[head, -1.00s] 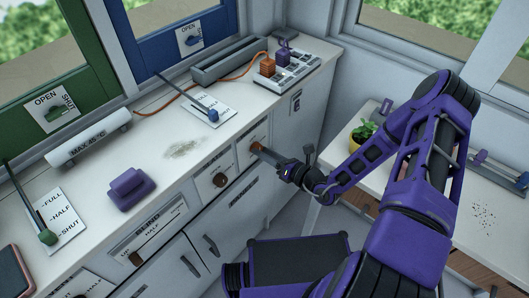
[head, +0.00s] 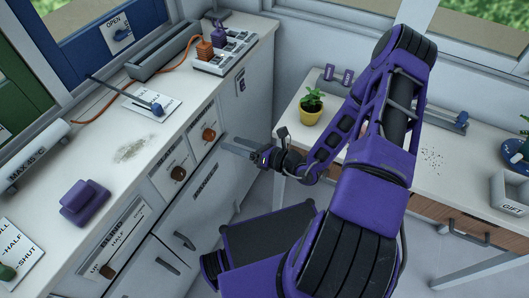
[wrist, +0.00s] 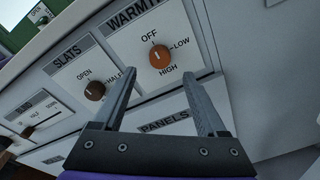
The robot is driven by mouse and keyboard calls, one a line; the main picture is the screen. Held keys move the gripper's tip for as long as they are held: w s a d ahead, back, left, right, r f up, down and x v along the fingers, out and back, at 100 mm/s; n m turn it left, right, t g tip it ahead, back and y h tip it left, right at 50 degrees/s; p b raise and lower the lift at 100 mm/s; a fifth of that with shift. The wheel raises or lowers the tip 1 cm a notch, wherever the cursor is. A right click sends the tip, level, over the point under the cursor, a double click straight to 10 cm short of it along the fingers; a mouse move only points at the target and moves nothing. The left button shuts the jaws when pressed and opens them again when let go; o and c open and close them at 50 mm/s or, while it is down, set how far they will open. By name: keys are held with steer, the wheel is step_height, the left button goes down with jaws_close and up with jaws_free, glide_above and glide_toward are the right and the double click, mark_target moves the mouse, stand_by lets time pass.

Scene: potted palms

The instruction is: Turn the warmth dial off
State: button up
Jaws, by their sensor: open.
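The warmth dial (head: 208,134) is a round orange-brown knob on the front of the white counter. In the wrist view the warmth dial (wrist: 159,57) sits on a panel lettered OFF, LOW and HIGH, with a small pale mark on its face. I cannot tell for sure which word the mark points at. My gripper (head: 230,147) is open and empty, just right of the dial in the head view. In the wrist view my gripper (wrist: 159,70) has its two fingers apart, with the dial seen between and beyond their tips, apparently not touched.
The dark brown slats dial (wrist: 95,90) is left of the warmth dial. A blue-knobbed lever (head: 157,109) and a purple block (head: 86,202) are on the counter. A potted plant (head: 311,106) stands on the side table. Floor between counter and table is open.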

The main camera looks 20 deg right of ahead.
steer(key=v, duration=1.1)
